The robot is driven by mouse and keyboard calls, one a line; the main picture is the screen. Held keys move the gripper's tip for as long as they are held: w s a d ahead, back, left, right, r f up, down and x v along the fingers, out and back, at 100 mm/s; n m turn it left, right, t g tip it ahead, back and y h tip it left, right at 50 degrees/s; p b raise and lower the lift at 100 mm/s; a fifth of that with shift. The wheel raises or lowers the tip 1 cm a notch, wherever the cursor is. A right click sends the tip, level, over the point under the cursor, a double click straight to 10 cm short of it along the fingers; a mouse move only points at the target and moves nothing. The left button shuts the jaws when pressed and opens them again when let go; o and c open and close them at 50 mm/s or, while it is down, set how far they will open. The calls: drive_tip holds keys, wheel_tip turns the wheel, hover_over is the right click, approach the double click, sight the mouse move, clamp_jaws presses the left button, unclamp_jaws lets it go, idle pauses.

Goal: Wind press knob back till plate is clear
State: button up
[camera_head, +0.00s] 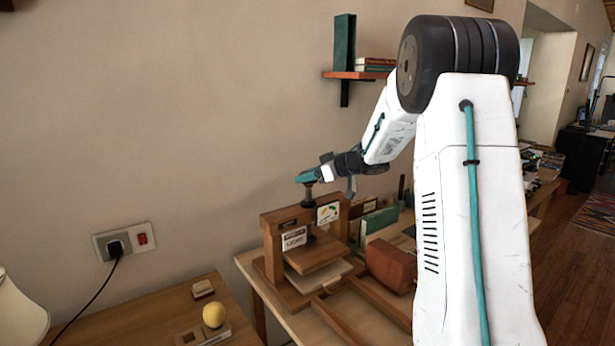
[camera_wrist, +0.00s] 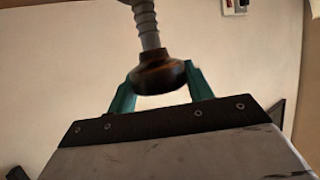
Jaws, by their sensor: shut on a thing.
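The wooden book press (camera_head: 272,240) stands on the workbench, with a label reading LIGHT and a coloured dial card (camera_head: 327,212) on its top beam. Its dark screw (camera_head: 308,198) rises through the beam. The brown wooden plate (camera_head: 320,250) hangs inside the frame above a pale flat block (camera_head: 322,274); I cannot tell whether they touch. My gripper (camera_head: 307,177) is above the beam. In the wrist view its teal fingers are shut on the dark round knob (camera_wrist: 158,75), one on each side, with the threaded screw (camera_wrist: 148,28) beyond. The knob is mostly hidden in the head view.
A reddish-brown block (camera_head: 391,264) and upright books (camera_head: 380,220) stand right of the press. A lower wooden table (camera_head: 150,322) at left holds a yellow ball (camera_head: 214,315). A wall shelf (camera_head: 357,75) with books is behind my arm. Wall above the press is bare.

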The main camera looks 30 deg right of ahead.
drive_tip(key=n+g+y, duration=0.1)
drive_tip(key=n+g, duration=0.1)
drive_tip(key=n+g+y, duration=0.3)
drive_tip(key=n+y, duration=0.1)
drive_tip(key=shift+f+g, duration=0.35)
drive_tip(key=shift+g, duration=0.05)
drive_tip(key=n+g, duration=0.3)
drive_tip(key=n+g+y, duration=0.1)
drive_tip(key=n+g, duration=0.2)
drive_tip(key=shift+g+y, duration=0.3)
drive_tip(key=shift+g, duration=0.1)
drive_tip(key=shift+n, duration=0.3)
drive_tip(key=o, duration=0.9)
drive_tip(key=shift+r, duration=0.1)
drive_tip(key=shift+o, duration=0.3)
drive_tip(key=shift+r, duration=0.1)
drive_tip(key=shift+w+r, duration=0.1)
